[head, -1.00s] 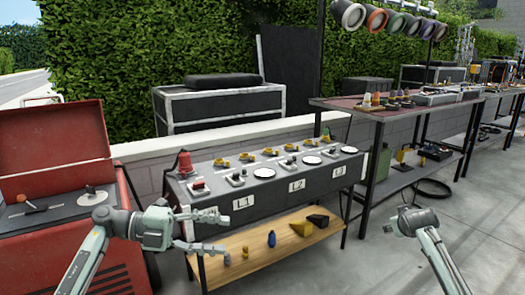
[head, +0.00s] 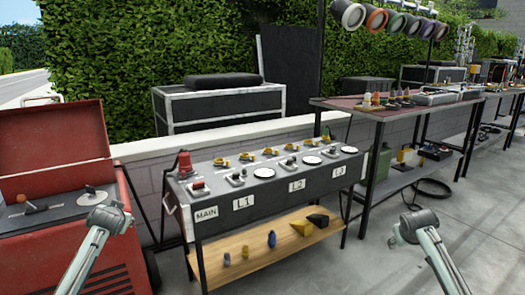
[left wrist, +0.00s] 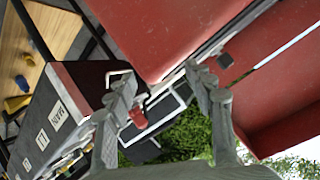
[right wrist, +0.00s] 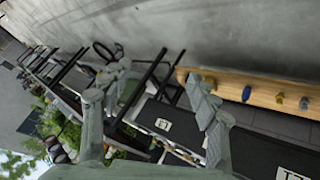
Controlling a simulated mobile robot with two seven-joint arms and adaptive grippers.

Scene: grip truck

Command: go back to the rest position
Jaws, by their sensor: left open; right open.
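In the left wrist view my left gripper (left wrist: 162,78) is open, with nothing between its fingers. In the right wrist view my right gripper (right wrist: 155,78) is open and empty. In the head view only bent arm links of mine show at the lower left and lower right; both grippers are out of sight there. The black control table (head: 268,194) with labels MAIN, L1, L2 and L3 stands between my arms, and neither arm appears to touch it in the head view. A red knob (head: 184,165) stands at its left end.
A red cart (head: 55,150) with an open lid stands close at the left. The wooden shelf (head: 268,256) under the table holds several small pieces. A taller rack (head: 345,106) stands to the right. Concrete floor (head: 370,265) is clear at the lower right.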

